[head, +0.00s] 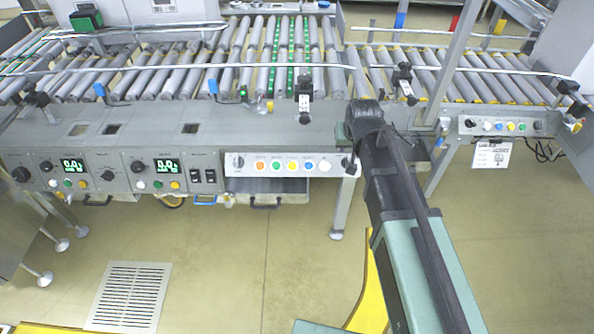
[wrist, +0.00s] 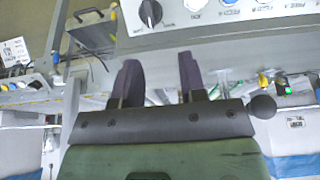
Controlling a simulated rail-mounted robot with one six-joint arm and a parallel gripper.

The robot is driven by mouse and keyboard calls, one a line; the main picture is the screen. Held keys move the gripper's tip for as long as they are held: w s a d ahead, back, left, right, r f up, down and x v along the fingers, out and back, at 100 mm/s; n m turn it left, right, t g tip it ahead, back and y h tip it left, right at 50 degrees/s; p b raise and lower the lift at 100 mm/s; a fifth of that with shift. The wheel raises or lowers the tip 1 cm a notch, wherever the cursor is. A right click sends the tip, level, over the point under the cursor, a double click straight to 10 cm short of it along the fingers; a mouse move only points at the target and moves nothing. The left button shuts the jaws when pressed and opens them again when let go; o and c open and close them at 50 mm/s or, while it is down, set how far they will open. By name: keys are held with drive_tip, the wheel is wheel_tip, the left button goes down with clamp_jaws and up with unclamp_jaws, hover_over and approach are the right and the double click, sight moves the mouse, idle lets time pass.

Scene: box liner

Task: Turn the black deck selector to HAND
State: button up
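A black rotary selector (wrist: 151,13) shows at the top of the wrist view, on a pale panel beside a white button. The same knob appears to be the one (head: 348,163) at the right end of the button panel in the head view, partly hidden by my arm. Its position labels are too small to read, so I cannot tell its setting. My gripper (wrist: 160,78) has two dark fingers apart with nothing between them. The fingers are apart from the selector, below it in the wrist view. In the head view my gripper is mostly hidden by my wrist.
The button panel (head: 285,163) also has coloured buttons and a second dark knob (head: 238,162) at its left end. Another button box (head: 497,126) is at the right. Roller conveyors (head: 190,80) lie behind. A leg (head: 343,207) stands below the panel; the floor in front is open.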

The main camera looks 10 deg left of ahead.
sight(348, 159)
drive_tip(key=b+x, duration=0.3)
drive_tip(key=d+b+x, duration=0.1)
drive_tip(key=b+x, duration=0.6)
drive_tip(key=x, duration=0.1)
drive_tip(key=shift+w+d, duration=0.2)
drive_tip(key=shift+w, duration=0.05)
drive_tip(key=shift+r, duration=0.2)
drive_tip(key=shift+c, duration=0.4)
clamp_jaws()
